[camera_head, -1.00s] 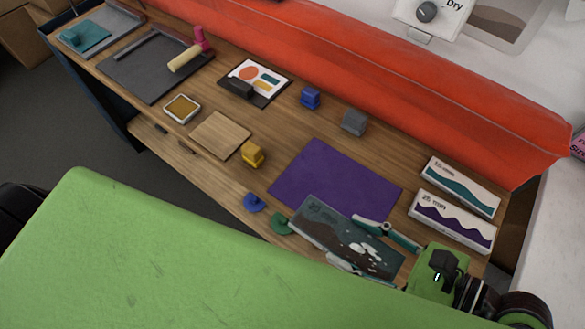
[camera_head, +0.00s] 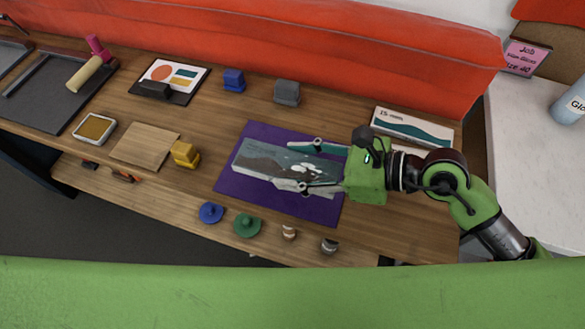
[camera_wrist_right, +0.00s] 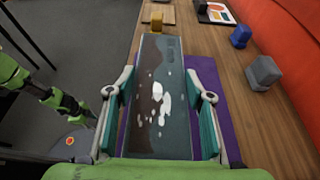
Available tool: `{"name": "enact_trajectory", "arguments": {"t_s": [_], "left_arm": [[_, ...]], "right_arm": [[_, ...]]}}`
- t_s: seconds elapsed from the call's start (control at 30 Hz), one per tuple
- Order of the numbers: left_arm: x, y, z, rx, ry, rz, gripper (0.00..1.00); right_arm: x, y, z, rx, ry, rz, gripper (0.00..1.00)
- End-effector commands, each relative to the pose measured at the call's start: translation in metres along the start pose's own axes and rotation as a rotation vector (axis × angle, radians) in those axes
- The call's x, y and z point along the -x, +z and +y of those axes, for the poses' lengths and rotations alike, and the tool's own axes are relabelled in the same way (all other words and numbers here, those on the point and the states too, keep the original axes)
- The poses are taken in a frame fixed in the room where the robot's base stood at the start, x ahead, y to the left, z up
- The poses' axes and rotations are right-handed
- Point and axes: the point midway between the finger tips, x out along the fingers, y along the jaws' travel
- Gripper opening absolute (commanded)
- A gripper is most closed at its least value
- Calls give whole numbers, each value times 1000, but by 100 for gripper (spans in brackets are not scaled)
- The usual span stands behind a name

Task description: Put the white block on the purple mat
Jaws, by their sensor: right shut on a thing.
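My right gripper (camera_head: 320,167) is shut across a flat dark grey-teal block with white patches (camera_head: 268,164). The wrist view (camera_wrist_right: 158,85) shows the block between the two fingers. The block is over the purple mat (camera_head: 235,187); whether it touches the mat cannot be told. The mat's rim shows around it, also in the wrist view (camera_wrist_right: 212,80). I see no plain white block. My left gripper is not visible; only a green arm of mine shows at the left of the wrist view.
Blue (camera_head: 234,80), grey (camera_head: 287,92) and yellow (camera_head: 185,154) blocks stand around the mat. A white box with a teal wave (camera_head: 413,127) lies behind my right gripper. Several small knobs, including a green one (camera_head: 247,225), line the front edge. A red padded bar (camera_head: 300,40) runs along the back.

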Motion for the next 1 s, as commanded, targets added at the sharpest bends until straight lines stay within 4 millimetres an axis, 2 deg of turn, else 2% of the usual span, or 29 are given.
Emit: {"name": "enact_trajectory", "arguments": {"t_s": [0.13, 0.33, 0.53, 0.93, 0.97, 1.0], "left_arm": [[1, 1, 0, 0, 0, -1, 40], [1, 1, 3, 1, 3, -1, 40], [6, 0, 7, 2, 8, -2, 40], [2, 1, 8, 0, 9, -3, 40], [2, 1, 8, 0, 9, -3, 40], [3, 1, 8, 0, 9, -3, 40]], "right_arm": [[-15, -14, -16, 1, -3, -3, 20], [-26, -25, -25, 1, -2, -2, 20], [-36, -49, -24, -1, -1, -3, 20], [-39, -56, -24, 3, -2, -2, 20], [-39, -56, -24, 3, -1, -1, 50], [-38, -56, -24, 3, -1, -2, 61]]}}
